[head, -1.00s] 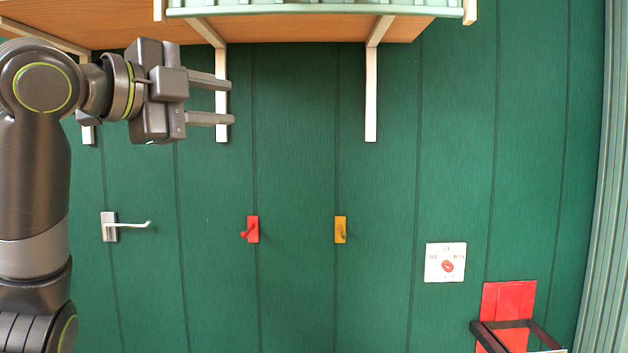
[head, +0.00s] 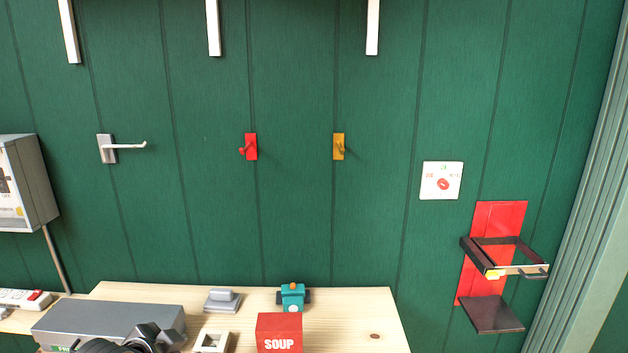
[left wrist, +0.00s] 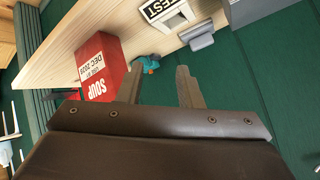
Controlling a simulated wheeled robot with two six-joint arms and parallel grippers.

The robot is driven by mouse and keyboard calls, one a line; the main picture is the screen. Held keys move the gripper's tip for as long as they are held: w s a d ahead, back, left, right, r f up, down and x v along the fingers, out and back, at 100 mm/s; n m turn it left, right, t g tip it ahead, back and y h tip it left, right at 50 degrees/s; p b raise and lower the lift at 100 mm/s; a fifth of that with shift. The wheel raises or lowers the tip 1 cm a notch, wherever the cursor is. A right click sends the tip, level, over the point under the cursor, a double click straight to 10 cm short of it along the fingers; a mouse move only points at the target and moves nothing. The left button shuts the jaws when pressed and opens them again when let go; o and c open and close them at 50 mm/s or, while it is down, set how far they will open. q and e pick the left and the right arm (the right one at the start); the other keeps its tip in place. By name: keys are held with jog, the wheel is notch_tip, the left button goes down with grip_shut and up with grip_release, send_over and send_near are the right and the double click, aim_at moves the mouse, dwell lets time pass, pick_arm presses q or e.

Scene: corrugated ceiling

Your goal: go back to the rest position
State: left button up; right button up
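My left gripper (head: 158,336) shows only in part at the bottom edge of the head view, in front of the grey device on the wooden table. In the left wrist view my left gripper (left wrist: 161,84) has its two fingers apart with nothing held between them. The red soup box (left wrist: 100,66) and a small teal object (left wrist: 148,63) lie beyond the fingers there, apart from them. My right gripper is in neither view.
The wooden table (head: 350,315) carries a red soup box (head: 279,332), a teal object (head: 292,296), a grey stapler-like item (head: 222,300) and a grey device (head: 110,318). A grey cabinet (head: 28,185) and a red-backed dark holder (head: 500,255) are on the green wall.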

pick_arm(q)
jog(key=s+a+f+n+g+y, duration=0.1)
jog(key=s+a+f+n+g, duration=0.15)
jog(key=s+f, duration=0.55)
jog(key=s+a+f+n+g+y, duration=0.2)
jog(key=s+f+n, duration=0.2)
jog(key=s, duration=0.8)
jog(key=s+a+f+n+g+y, duration=0.1)
jog(key=s+a+f+n+g, duration=0.3)
jog(key=s, duration=0.7)
notch_tip(320, 180, down, 26)
jog(key=m+t, duration=0.1)
jog(key=m, duration=0.1)
jog(key=s+d+f, duration=0.1)
jog(key=s+f, duration=1.3)
jog(key=f, duration=0.1)
jog(key=shift+d+f+g+h, duration=0.3)
jog(key=shift+d+f+g, duration=0.05)
jog(key=shift+d+g, duration=0.1)
jog(key=shift+n, duration=0.25)
